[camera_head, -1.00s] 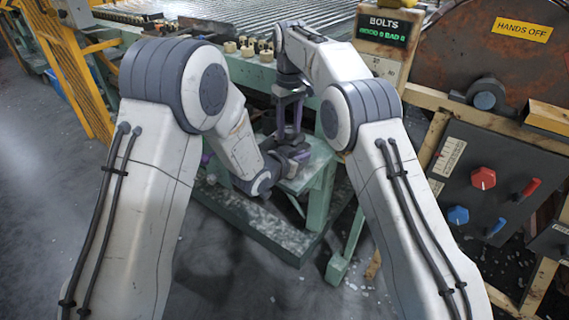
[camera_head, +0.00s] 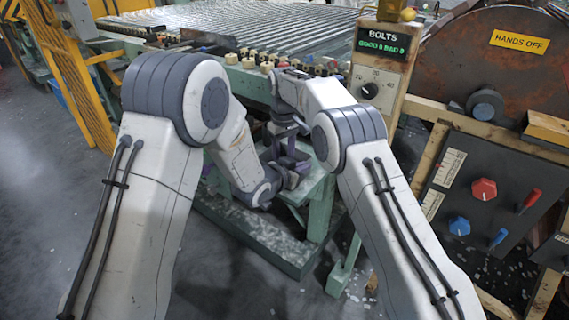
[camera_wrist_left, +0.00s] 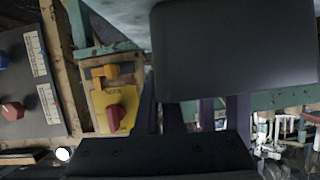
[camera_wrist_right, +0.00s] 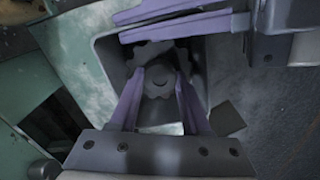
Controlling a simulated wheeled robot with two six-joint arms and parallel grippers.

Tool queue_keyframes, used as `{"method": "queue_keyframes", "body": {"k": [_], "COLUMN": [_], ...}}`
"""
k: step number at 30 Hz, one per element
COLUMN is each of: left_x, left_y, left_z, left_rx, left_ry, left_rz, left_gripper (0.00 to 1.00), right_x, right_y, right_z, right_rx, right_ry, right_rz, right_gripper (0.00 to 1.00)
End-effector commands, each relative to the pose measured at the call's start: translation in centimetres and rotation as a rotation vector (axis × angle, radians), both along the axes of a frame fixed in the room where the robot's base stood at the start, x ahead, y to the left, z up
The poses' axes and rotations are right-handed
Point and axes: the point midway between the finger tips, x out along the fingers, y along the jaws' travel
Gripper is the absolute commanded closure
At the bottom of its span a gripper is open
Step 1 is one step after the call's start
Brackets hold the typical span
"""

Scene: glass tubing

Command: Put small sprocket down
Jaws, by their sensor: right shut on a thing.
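A grey toothed sprocket (camera_wrist_right: 158,78) sits between the purple fingertips of my right gripper (camera_wrist_right: 158,80), which is shut on it. In the right wrist view it is above a pale, box-like green stand. The purple fingers of my left gripper (camera_wrist_right: 180,20) cross the top of that view, with a narrow gap between them and nothing seen in it. In the head view my left gripper (camera_head: 292,170) is low beside the stand, with my right gripper (camera_head: 288,142) just above it. The sprocket is hidden in the head view.
The green stand (camera_head: 318,205) is beside the conveyor (camera_head: 240,30), whose edge carries several small pale and dark parts. A BOLTS sign post (camera_head: 382,75) and a control panel (camera_head: 480,195) with knobs are on the right. Both grippers are very close together.

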Motion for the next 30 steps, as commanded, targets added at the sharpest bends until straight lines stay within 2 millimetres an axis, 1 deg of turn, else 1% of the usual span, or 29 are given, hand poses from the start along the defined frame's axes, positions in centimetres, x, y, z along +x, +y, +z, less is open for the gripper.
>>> {"method": "queue_keyframes", "body": {"k": [1, 5, 16, 17, 18, 19, 27, 30], "left_x": [0.0, 0.0, 0.0, 0.0, 0.0, 0.0, 0.0, 0.0], "left_y": [0.0, 0.0, 0.0, 0.0, 0.0, 0.0, 0.0, 0.0], "left_z": [0.0, 0.0, 0.0, 0.0, 0.0, 0.0, 0.0, 0.0], "left_rx": [-0.001, -0.001, -0.001, -0.001, -0.001, -0.001, 0.000, 0.000], "left_ry": [-0.001, -0.001, -0.001, -0.001, -0.001, -0.001, -0.001, -0.001], "left_rz": [0.000, 0.000, 0.000, 0.000, 0.000, 0.000, 0.001, 0.001], "left_gripper": [1.00, 1.00, 1.00, 1.00, 1.00, 1.00, 1.00, 1.00], "right_x": [0.0, 0.0, 0.0, 0.0, 0.0, 0.0, 0.0, 0.0], "right_y": [0.0, 0.0, 0.0, 0.0, 0.0, 0.0, 0.0, 0.0], "right_z": [-0.8, -2.0, -2.4, -2.4, -2.4, -2.4, -2.3, -1.8], "right_rx": [0.000, 0.000, 0.000, -0.001, 0.000, -0.001, 0.000, 0.000], "right_ry": [0.002, 0.000, 0.000, 0.001, 0.000, 0.001, 0.000, -0.002], "right_rz": [0.000, 0.000, 0.000, 0.000, 0.000, 0.000, 0.000, 0.000], "right_gripper": [1.00, 1.00, 1.00, 0.42, 0.26, 0.23, 0.23, 0.23]}}
